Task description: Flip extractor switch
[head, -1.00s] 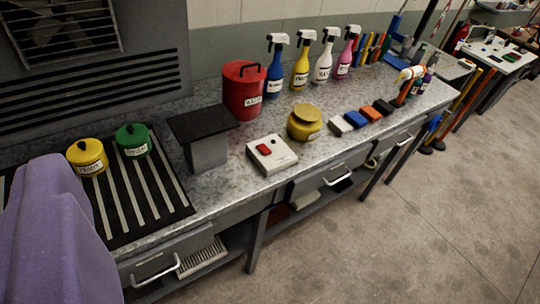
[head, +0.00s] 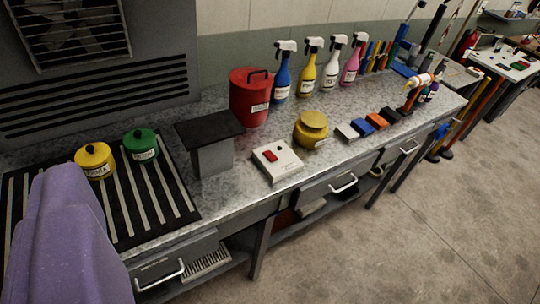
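A white switch box (head: 284,167) with a red rocker switch (head: 270,156) and a small dark knob stands on the grey bench, near its front edge. The rocker's position is too small to tell. The extractor, a grey housing with a fan behind a grille (head: 70,28) and dark slots below, is at the upper left. A smooth purple shape fills the lower left, perhaps part of my arm, and hides some of the bench. My gripper's fingertips are not in view, and nothing touches the switch box.
A yellow pot (head: 311,131) is right of the box, a red bin (head: 250,100) behind it, and a dark-topped stand (head: 211,158) to its left. Yellow and green tins (head: 141,145) sit on a striped mat. Spray bottles line the back. The floor at right is clear.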

